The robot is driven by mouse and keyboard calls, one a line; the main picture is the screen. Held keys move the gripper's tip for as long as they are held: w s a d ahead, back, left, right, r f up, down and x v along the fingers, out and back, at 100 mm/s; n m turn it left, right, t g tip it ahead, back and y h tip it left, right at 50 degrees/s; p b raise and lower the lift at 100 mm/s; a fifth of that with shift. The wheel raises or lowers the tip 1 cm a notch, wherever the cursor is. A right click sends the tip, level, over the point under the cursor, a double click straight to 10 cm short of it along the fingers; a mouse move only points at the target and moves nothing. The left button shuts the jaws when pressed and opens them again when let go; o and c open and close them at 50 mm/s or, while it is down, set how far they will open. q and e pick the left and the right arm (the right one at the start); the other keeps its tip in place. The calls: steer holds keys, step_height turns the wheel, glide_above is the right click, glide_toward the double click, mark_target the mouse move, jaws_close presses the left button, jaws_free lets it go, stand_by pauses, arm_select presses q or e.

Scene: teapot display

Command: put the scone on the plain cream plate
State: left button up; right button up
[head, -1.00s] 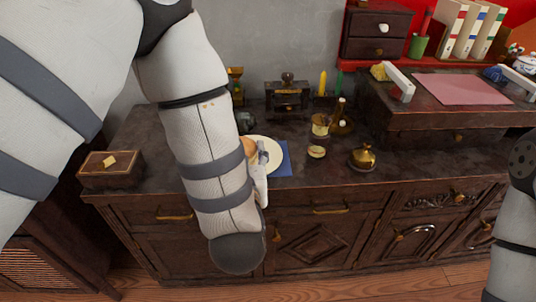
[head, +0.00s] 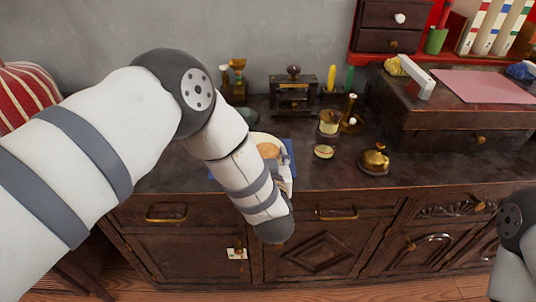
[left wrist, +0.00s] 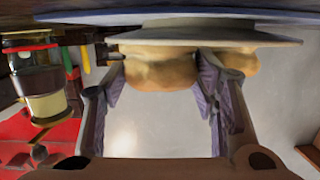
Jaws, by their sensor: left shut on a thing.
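In the head view the cream plate (head: 258,137) lies on a blue mat (head: 291,148) on the dark cabinet top. A tan scone (head: 267,150) shows over the plate, partly hidden by my left arm. My left gripper (head: 282,168) is at the plate's near right side. In the left wrist view, which is upside down, its fingers (left wrist: 160,78) are shut on the scone (left wrist: 160,66), right against or very close to the plate (left wrist: 210,36). A second tan piece (left wrist: 238,59) shows behind one finger. My right gripper is out of view.
A small cream-topped pot (head: 323,152), a brass cup (head: 329,122) and a brass bell (head: 374,158) stand to the right of the plate. A dark grinder-like box (head: 294,92) stands behind. A raised desk (head: 440,120) is at the right.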

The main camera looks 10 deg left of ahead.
arm_select(q)
steer(key=shift+r, duration=0.15)
steer(key=shift+f, duration=0.2)
steer(key=o, duration=1.2)
steer(key=shift+c, duration=0.2)
